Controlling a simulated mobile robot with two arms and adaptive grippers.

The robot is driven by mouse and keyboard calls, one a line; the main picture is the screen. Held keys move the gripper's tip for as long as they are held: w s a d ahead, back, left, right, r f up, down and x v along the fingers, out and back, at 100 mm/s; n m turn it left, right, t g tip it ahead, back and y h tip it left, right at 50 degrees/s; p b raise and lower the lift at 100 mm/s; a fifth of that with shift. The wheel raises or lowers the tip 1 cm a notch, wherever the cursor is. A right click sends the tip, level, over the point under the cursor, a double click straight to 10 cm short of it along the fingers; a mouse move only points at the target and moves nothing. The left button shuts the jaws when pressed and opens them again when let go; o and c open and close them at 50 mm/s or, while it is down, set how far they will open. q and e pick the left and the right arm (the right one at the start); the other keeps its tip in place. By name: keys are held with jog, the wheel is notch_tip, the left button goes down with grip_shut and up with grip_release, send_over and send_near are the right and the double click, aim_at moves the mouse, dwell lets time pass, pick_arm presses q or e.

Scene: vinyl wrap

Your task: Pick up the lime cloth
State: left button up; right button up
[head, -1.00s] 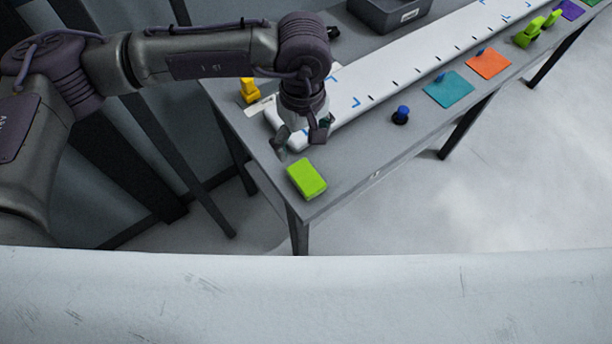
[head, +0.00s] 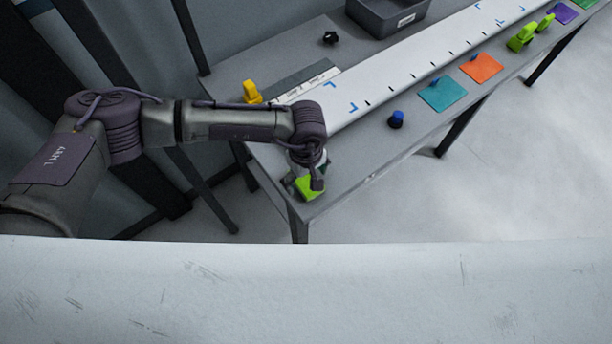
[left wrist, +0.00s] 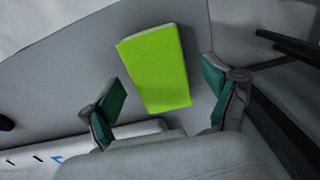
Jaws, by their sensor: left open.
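The lime cloth (head: 311,190) is a folded, block-like pad lying at the near left corner of the grey table. My left gripper (head: 305,187) is above it and hides part of it in the head view. In the left wrist view the lime cloth (left wrist: 156,68) lies between the two spread fingers of the left gripper (left wrist: 165,100), with its near end reaching in between them. The fingers have teal pads and are open, with a gap on each side of the cloth. My right gripper is not in view.
A long white board (head: 400,80) runs along the grey table (head: 370,150). A blue-topped knob (head: 396,119), a teal square (head: 443,94) and an orange square (head: 482,68) lie along the front edge. A yellow object (head: 252,92) and a grey bin (head: 388,14) stand behind.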

aim_at(306, 179)
pick_arm(q)
jog(key=c, duration=1)
jog(key=shift+r+b, duration=0.45)
jog(key=shift+r, duration=0.1)
notch_tip(306, 179, up, 3)
jog(key=shift+f+b, duration=0.2)
jog(key=shift+b, duration=0.6)
jog(key=shift+s+d+r+b, duration=0.7)
jog(key=shift+s+d+r, duration=0.55)
jog(key=shift+s, duration=0.2)
jog(key=shift+s+d+r+b, duration=0.7)
jog(key=shift+s+d+r, duration=0.5)
jog(key=shift+s+d, duration=0.25)
jog(key=shift+s+d+r+b, duration=0.7)
jog(key=shift+s+d+r, duration=0.55)
jog(key=shift+s, duration=0.2)
